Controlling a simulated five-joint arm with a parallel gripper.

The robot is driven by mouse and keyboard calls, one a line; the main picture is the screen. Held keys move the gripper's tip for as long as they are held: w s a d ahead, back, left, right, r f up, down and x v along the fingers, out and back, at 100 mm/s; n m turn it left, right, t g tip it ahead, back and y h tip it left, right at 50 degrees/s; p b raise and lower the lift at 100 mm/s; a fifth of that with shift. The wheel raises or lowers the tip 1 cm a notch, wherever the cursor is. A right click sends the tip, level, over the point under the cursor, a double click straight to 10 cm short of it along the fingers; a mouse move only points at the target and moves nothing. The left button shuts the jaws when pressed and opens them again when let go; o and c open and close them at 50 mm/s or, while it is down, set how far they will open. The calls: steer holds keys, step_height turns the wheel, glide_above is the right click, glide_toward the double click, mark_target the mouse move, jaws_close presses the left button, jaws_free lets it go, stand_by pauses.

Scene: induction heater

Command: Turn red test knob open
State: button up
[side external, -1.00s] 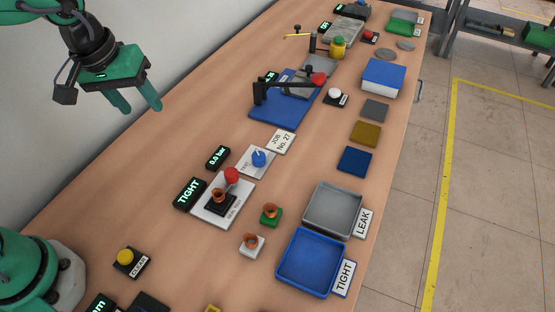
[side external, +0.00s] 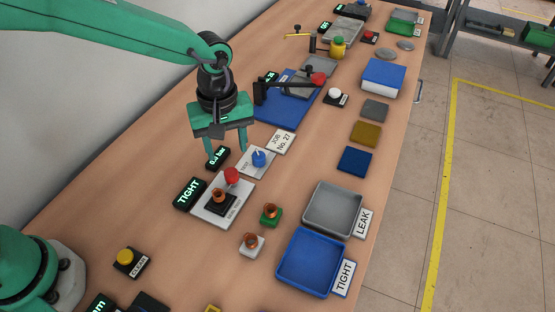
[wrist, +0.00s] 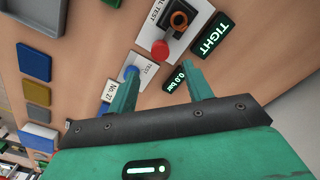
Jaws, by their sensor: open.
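A blue knob (side external: 259,158) sits on a white plate labelled TEST (side external: 247,166). In the wrist view the blue knob (wrist: 131,71) is at the tip of the left finger; whether they touch I cannot tell. A red ball knob (side external: 232,175) is on the neighbouring white seal test plate (side external: 236,206), beside a copper-coloured part (side external: 218,196) in a black seat. The red ball (wrist: 160,49) shows beyond the fingertips. My gripper (side external: 228,148) is open and empty, fingers down, above and just left of the blue knob. The wrist view shows its two fingers apart (wrist: 160,75).
A TIGHT display (side external: 189,193) and a small bar display (side external: 218,157) stand left of the plates. Copper parts on a green (side external: 270,219) and a white block (side external: 252,250) stand nearer. Grey (side external: 335,228) and blue (side external: 282,264) trays lie right. A black lever (side external: 290,87) rises behind.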

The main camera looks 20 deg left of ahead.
mark_target(231, 172)
steer(key=shift+f, duration=3.9)
steer(key=c, duration=1)
